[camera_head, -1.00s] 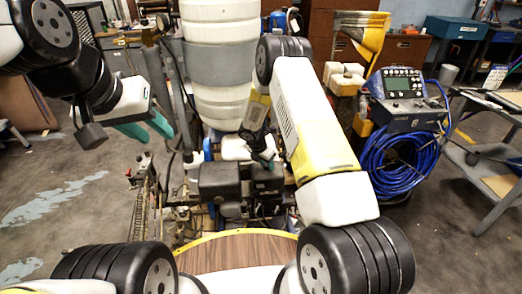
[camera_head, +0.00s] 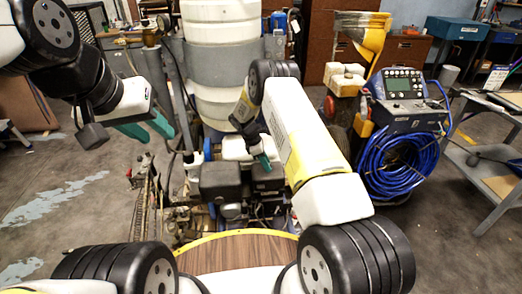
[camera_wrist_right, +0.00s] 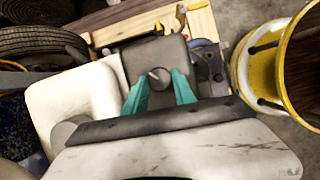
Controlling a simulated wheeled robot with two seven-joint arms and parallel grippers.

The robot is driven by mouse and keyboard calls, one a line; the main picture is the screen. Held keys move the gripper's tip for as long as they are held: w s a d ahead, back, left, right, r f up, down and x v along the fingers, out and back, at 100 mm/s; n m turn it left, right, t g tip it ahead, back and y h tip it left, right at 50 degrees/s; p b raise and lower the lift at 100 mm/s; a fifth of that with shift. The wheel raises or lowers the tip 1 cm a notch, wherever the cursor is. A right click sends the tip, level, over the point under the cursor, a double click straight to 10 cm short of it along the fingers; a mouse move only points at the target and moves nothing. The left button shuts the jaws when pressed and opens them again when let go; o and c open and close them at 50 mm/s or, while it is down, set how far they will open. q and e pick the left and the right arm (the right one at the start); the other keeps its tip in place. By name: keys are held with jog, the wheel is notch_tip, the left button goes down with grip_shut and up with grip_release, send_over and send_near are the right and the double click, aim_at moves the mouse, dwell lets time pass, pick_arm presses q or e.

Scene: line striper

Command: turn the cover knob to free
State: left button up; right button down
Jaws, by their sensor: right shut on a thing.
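The cover knob (camera_wrist_right: 159,77) is a small round knob with a pale pointer bar, on top of a dark grey cover (camera_wrist_right: 142,62) in the right wrist view. My right gripper (camera_wrist_right: 160,88) has its teal fingers on either side of the knob and is shut on it. In the head view my right gripper (camera_head: 262,160) reaches down to the dark engine block (camera_head: 222,181); the knob is hidden there. My left gripper (camera_head: 148,129) is open and empty at the left, away from the machine.
A white tank (camera_head: 212,60) stands behind the engine. A blue hose coil (camera_head: 395,162) hangs on the control unit (camera_head: 404,86) at the right.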

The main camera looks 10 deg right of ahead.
jog(key=m, duration=0.2)
jog(key=m+g, duration=0.1)
jog(key=m, duration=0.1)
jog(key=shift+w+g+y, duration=0.2)
jog(key=shift+g+y, duration=0.1)
jog(key=shift+w+d+m+g+y, duration=0.1)
jog(key=shift+m+g+y, duration=0.4)
jog(key=shift+m, duration=1.6)
jog(key=c, duration=1)
grip_release()
jog(key=v, duration=0.7)
jog(key=shift+w+r, duration=0.2)
jog(key=shift+r, duration=0.15)
